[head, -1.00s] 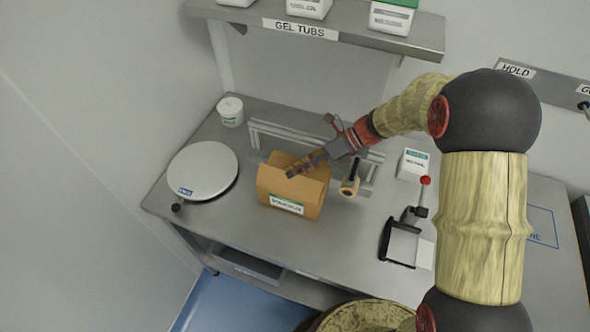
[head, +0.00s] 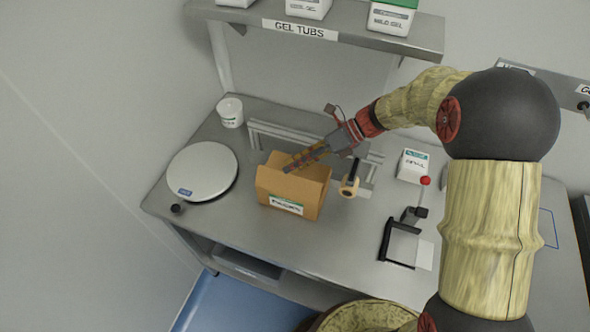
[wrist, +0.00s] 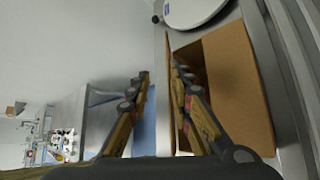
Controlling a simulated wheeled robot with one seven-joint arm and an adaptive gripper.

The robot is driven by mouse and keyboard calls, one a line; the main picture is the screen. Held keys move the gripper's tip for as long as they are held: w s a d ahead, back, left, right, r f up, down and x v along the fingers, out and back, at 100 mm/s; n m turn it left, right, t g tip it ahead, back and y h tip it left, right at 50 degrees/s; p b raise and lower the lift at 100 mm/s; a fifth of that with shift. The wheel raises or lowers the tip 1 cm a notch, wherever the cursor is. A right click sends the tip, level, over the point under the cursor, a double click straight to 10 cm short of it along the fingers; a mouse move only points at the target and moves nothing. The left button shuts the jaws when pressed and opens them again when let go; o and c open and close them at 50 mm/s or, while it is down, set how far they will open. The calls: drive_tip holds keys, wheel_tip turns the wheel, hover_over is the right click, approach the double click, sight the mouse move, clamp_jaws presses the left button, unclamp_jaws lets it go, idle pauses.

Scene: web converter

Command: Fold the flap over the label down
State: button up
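The brown cardboard box (head: 292,191) stands on the bench with its label (head: 286,206) on the front face. The front flap (head: 275,181) above the label stands up, and the top is open behind it. In the wrist view a broad brown panel of the box (wrist: 238,85) lies right of the dark opening. My gripper (head: 288,168) reaches in from the right, its fingertips over the box's opening near the front flap. Contact cannot be told.
A round scale (head: 203,168) is left of the box and a white tub (head: 230,112) behind it. A metal rail (head: 285,137) and a wooden-ended post (head: 349,188) stand close behind and right. A black stand (head: 400,243) is further right. The shelf (head: 425,38) overhangs the back.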

wheel_tip(320, 180, up, 7)
drive_tip(key=shift+f, duration=0.15)
